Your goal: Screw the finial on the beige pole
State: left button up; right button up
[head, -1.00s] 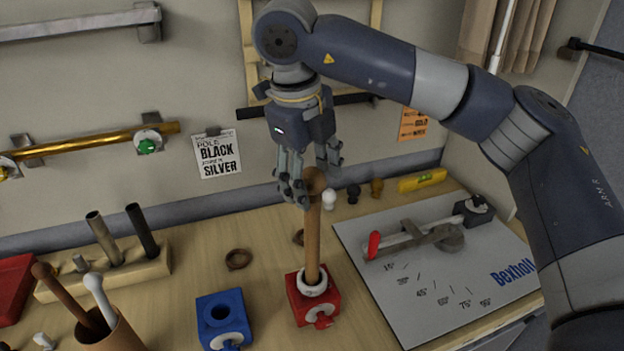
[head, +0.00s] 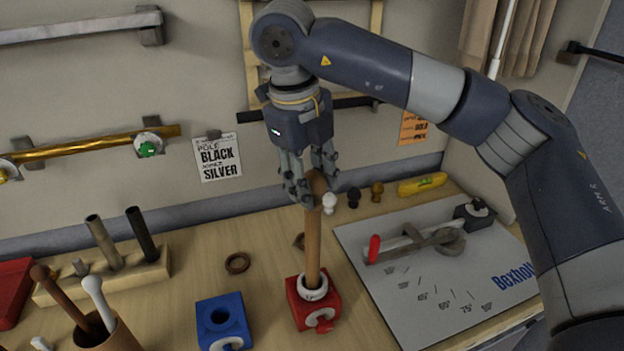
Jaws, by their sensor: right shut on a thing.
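The beige-brown pole (head: 312,245) stands upright in the red clamp block (head: 303,316), inside its white collar. The brown finial (head: 318,182) is at the pole's top end, partly hidden by fingers. My right gripper (head: 313,188) comes down from above and is shut on the finial. Whether the finial's thread is engaged cannot be seen. My left gripper is not in view.
A blue clamp block (head: 223,321) stands left of the red one. White, black and gold finials stand behind. A wooden rack (head: 100,277) with poles, a brown cup (head: 108,335) and a grey angle board (head: 420,290) flank the blocks.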

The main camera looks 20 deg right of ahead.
jog(key=m+p, duration=0.1)
jog(key=m, duration=0.2)
jog(key=shift+r+m+g, duration=0.15)
jog(key=shift+m+g, duration=0.15)
jog(key=shift+m, duration=0.1)
jog(key=m, duration=0.3)
jog(key=shift+w+m+g+p, duration=0.1)
jog(key=shift+m+g+p, duration=0.2)
jog(key=shift+g+p, duration=0.1)
jog(key=o, duration=0.6)
jog(key=shift+m, duration=0.5)
jog(key=o, duration=0.5)
jog(key=shift+d, duration=0.15)
notch_tip(320, 180, up, 8)
jog(key=p, duration=0.7)
